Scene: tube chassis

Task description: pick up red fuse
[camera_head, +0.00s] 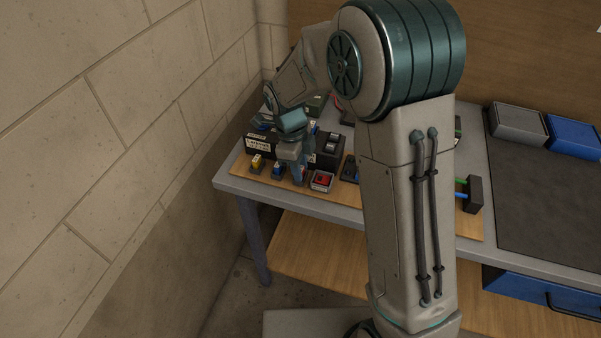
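My gripper (298,174) points down over the front left of the workbench, low above a wooden board (236,168). Its fingers are small and partly overlapping here, so I cannot tell whether they are open or shut. A yellow fuse-like piece (257,161) and a blue one (277,168) stand in dark holders to the left of the fingers. A red square part in a pale-rimmed housing (322,180) sits just right of the fingers; I cannot tell whether it is the red fuse. The spot at the fingertips is largely hidden.
Black boxes (260,144) stand behind the fuse row, close to the gripper. A dark block with green and blue rods (474,194) lies right of my arm. Grey (518,122) and blue (573,136) bins stand at the back right. A concrete wall (110,110) closes the left side.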

